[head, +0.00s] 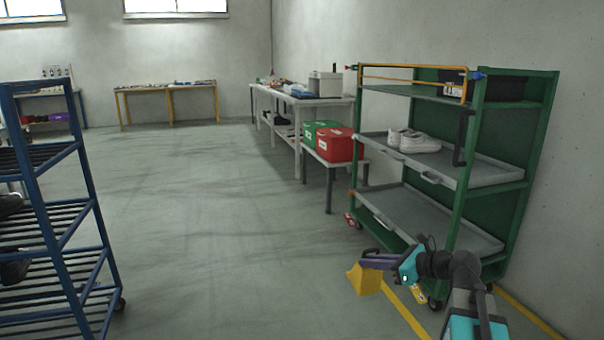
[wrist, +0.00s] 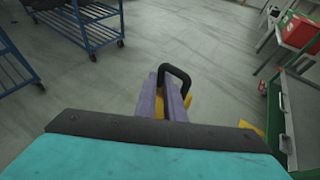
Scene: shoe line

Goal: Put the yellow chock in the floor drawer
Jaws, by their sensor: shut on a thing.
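My gripper (head: 368,260) is shut on the yellow chock (head: 366,281), which hangs from its purple fingers above the floor, left of the green rack's near wheel. In the wrist view the purple fingers (wrist: 165,98) are closed around the chock's black handle (wrist: 178,74); only a little of the yellow body (wrist: 178,112) shows between and below them. The green rack (head: 461,190) has a low grey drawer (head: 455,235) with a handle at its front and looks empty. I cannot tell how far it is pulled out.
White shoes (head: 412,141) stand on the rack's middle grey drawer (head: 480,172). A blue rack (head: 92,215) stands left. A red box (head: 340,145) sits on a low table. The floor between is clear.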

